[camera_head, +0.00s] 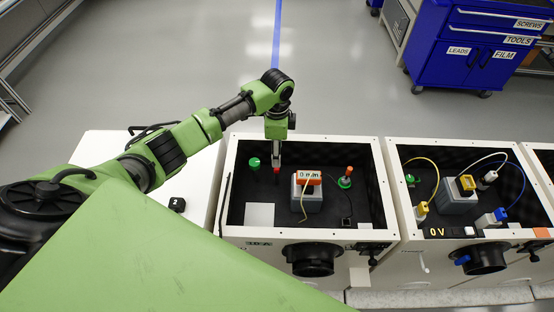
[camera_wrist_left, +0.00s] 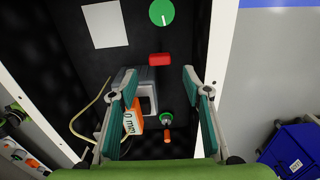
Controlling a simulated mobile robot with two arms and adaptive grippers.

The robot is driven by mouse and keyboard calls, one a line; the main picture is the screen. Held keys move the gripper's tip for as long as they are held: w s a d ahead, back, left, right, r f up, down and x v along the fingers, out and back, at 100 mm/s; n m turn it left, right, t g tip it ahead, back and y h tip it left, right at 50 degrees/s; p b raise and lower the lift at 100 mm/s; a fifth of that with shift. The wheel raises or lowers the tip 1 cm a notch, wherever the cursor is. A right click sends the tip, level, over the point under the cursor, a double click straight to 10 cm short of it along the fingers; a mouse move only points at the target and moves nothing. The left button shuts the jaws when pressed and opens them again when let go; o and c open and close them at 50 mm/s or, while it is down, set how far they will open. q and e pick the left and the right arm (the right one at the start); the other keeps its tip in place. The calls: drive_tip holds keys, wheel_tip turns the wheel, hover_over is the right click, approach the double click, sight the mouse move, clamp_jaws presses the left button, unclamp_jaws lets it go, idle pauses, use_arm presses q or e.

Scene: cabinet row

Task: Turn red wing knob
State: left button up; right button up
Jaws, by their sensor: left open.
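The red wing knob (camera_head: 277,170) sits on the dark floor of the left open cabinet, near its back wall. In the left wrist view the red knob (camera_wrist_left: 159,59) is a small red bar lying crosswise, just beyond the fingertips and between their lines. My left gripper (camera_head: 277,160) reaches down into the cabinet from above, over the knob. In the left wrist view my left gripper (camera_wrist_left: 159,76) is open, with green-padded fingers wide apart and nothing between the tips. I cannot tell the exact height gap to the knob. My right gripper is in neither view.
A green round knob (camera_head: 254,163) is left of the red one. A grey block with an orange "0 mm" display (camera_head: 309,176) and an orange-handled green-based knob (camera_head: 346,180) stand to the right. Cabinet walls (camera_head: 230,185) surround them. A second cabinet (camera_head: 394,190) adjoins.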

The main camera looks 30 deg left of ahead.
use_arm(q)
wheel_tip(320, 180, up, 5)
drive_tip(key=shift+r, duration=0.1)
idle(0.6)
